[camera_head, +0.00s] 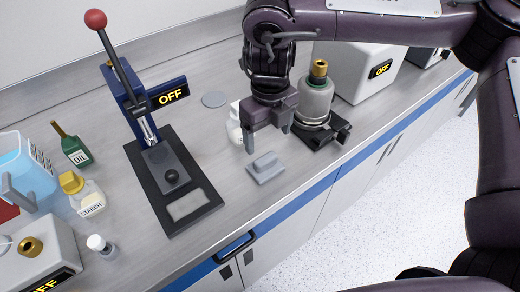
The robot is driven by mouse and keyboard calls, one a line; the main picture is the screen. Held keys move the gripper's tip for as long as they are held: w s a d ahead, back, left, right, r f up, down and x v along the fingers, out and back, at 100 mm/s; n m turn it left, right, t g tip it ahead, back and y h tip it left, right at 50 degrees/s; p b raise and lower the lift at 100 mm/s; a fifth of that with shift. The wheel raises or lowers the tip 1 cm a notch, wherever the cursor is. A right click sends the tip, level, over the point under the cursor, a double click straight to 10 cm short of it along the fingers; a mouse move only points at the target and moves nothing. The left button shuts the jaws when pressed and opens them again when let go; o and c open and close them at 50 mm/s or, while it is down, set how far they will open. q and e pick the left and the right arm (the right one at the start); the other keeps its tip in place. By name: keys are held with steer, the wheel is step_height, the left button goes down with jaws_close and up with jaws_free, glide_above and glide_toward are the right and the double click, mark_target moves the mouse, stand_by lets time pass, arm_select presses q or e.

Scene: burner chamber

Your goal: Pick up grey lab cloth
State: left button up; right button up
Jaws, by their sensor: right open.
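The grey lab cloth (264,170), a small flat grey piece with a raised middle, lies on the steel bench near its front edge. My right gripper (267,140) hangs over the bench just above and behind the cloth. Its jaws point down, are open and look empty. A gap shows between the fingertips and the cloth. My left gripper is not in view.
A grey bottle on a black burner stand (316,105) is close to the right of my gripper. A white bottle (235,122) stands behind it. A lever press (172,180) marked OFF stands to the left. Bench space between press and cloth is clear.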

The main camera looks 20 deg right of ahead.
mark_target(266, 158)
steer(key=shift+f, duration=0.55)
steer(key=f, duration=0.1)
steer(key=f+p, duration=0.1)
steer(key=s+f, duration=0.1)
steer(key=shift+a+f, duration=0.25)
steer(key=shift+a, duration=0.05)
step_height(266, 158, down, 2)
steer(key=shift+a+f, duration=0.1)
steer(key=shift+f, duration=0.05)
steer(key=shift+w+f, duration=0.1)
steer(key=shift+f, duration=0.15)
steer(key=c, duration=1.1)
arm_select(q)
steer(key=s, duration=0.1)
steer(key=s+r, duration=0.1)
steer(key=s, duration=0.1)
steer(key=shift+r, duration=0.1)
arm_select(e)
steer(key=shift+o, duration=0.2)
steer(key=shift+r, duration=0.1)
